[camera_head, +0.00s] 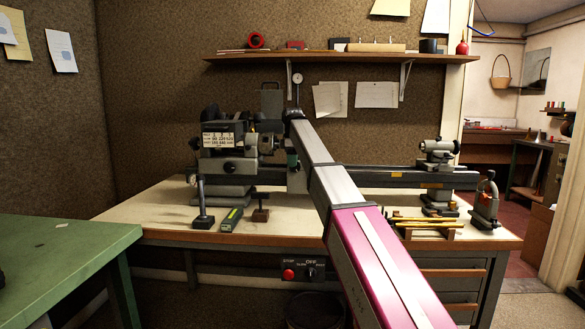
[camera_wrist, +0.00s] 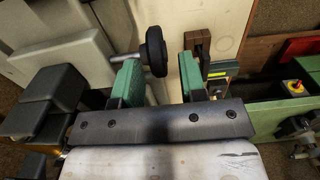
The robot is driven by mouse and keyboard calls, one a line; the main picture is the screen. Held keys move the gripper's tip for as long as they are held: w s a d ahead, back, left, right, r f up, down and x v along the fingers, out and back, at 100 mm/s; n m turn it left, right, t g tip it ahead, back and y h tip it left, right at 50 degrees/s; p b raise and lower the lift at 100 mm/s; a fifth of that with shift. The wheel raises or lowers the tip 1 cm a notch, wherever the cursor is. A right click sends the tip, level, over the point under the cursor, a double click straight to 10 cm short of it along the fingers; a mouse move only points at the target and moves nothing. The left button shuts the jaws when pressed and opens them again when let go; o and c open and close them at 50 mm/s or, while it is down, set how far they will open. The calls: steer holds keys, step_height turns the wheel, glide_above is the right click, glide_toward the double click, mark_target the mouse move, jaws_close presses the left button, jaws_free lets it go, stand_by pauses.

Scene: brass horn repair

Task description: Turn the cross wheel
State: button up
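The lathe (camera_head: 230,160) stands on the bench. A black rounded knob (camera_wrist: 154,48) on a grey metal stem shows in the wrist view; it may be part of the cross wheel, but I cannot make out a whole wheel. My gripper (camera_wrist: 161,72) has two green fingers spread well apart. The knob appears in the gap, nearer the left finger, and its stem passes behind that finger's tip. I cannot tell whether finger and knob touch. In the head view my arm crosses the bench and hides most of the gripper and the area around the wheel.
On the bench front stand a black upright tool (camera_head: 203,207), a green-and-black bar (camera_head: 231,220) and a brown block (camera_head: 261,213). Brass rods (camera_head: 425,224) and a clamp-like tool (camera_head: 486,205) lie right. A shelf (camera_head: 340,55) hangs above. A green table (camera_head: 60,255) stands left.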

steer(key=shift+f, duration=1.3)
steer(key=shift+s, duration=0.1)
jaws_close()
